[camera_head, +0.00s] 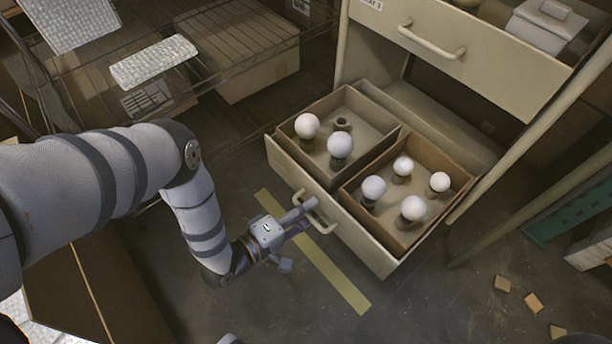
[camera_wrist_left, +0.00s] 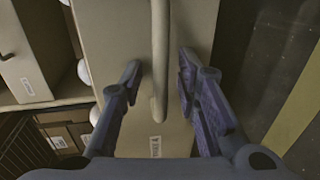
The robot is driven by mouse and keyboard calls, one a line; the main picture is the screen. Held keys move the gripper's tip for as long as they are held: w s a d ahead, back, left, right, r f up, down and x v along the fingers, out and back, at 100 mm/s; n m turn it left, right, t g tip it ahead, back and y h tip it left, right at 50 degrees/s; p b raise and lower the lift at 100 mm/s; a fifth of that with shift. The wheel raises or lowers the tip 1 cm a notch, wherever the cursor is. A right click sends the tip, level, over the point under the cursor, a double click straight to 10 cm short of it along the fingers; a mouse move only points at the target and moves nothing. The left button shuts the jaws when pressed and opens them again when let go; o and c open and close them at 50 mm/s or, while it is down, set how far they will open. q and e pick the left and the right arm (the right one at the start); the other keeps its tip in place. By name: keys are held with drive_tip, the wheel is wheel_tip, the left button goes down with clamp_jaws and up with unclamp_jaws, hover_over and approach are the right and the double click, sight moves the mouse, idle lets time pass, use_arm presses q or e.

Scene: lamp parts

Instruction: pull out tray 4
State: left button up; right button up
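The low tray (camera_head: 368,250) stands pulled out from the cabinet, its front panel facing my left arm. My left gripper (camera_head: 306,213) is at the handle. In the left wrist view, the handle (camera_wrist_left: 160,60) runs between the two open fingers (camera_wrist_left: 158,80), with a gap on each side. The tray holds a left cardboard box (camera_head: 365,99) with two white bulbs and a bulbless dark socket, and a right cardboard box (camera_head: 437,157) with several white bulbs. My right gripper is not in view.
A wire rack (camera_head: 110,45) with cardboard boxes stands at the left. A yellow floor strip (camera_head: 335,275) passes under my gripper. Small brown blocks (camera_head: 533,302) lie at the right. The floor in front is mostly clear.

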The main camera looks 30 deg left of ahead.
use_arm(q)
drive_tip(key=v, duration=1.2)
